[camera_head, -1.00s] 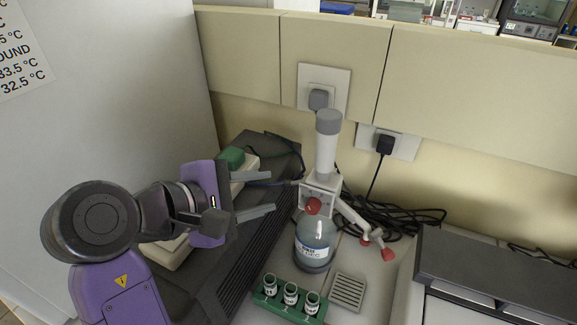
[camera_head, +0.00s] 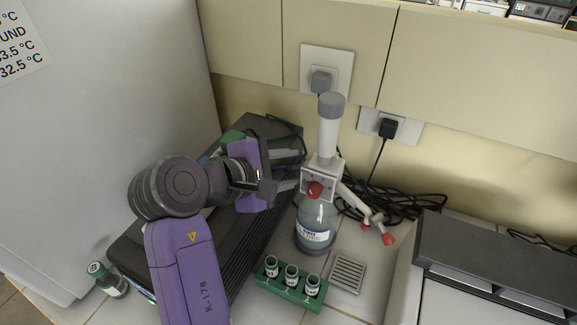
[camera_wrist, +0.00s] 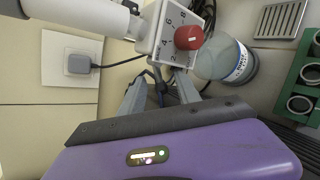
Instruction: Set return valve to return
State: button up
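A bottle-top dispenser (camera_head: 330,135) with a grey-capped white column stands on a clear bottle (camera_head: 315,228). A red knob (camera_head: 315,189) is on the front of its white block. In the wrist view the red knob (camera_wrist: 189,37) has a white mark and sits on a numbered face (camera_wrist: 167,40). A white discharge arm (camera_head: 352,198) slopes down right to red end pieces (camera_head: 388,239). I cannot tell which red part is the return valve. My gripper (camera_head: 297,170) is open and empty, its fingers just left of the dispenser block. It also shows in the wrist view (camera_wrist: 163,82).
A green rack (camera_head: 290,289) with small vials stands in front of the bottle, beside a grey slotted tray (camera_head: 347,273). Black cables (camera_head: 415,203) lie behind. A dark device (camera_head: 255,230) lies under my arm. A grey machine (camera_head: 480,260) stands on the right.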

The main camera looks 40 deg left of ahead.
grip_shut()
jog(key=shift+r+p, duration=0.15)
jog(key=shift+p, duration=0.25)
jog(key=shift+d+r+m+g+y+p, duration=0.15)
jog(key=shift+r+m+g+y+p, duration=0.25)
jog(key=shift+m+y+p, duration=0.8)
jog(key=shift+d+r+m+g+y+p, duration=0.1)
jog(key=shift+r+m+g+y+p, duration=0.25)
jog(key=shift+m+y+p, duration=0.8)
jog(key=shift+d+r+m+g+y+p, duration=0.2)
jog(key=shift+r+m+y+p, duration=0.3)
jog(key=shift+m+y+p, duration=0.65)
jog(key=shift+y, duration=0.4)
grip_release()
jog(key=shift+r, duration=0.1)
jog(key=shift+w, duration=0.1)
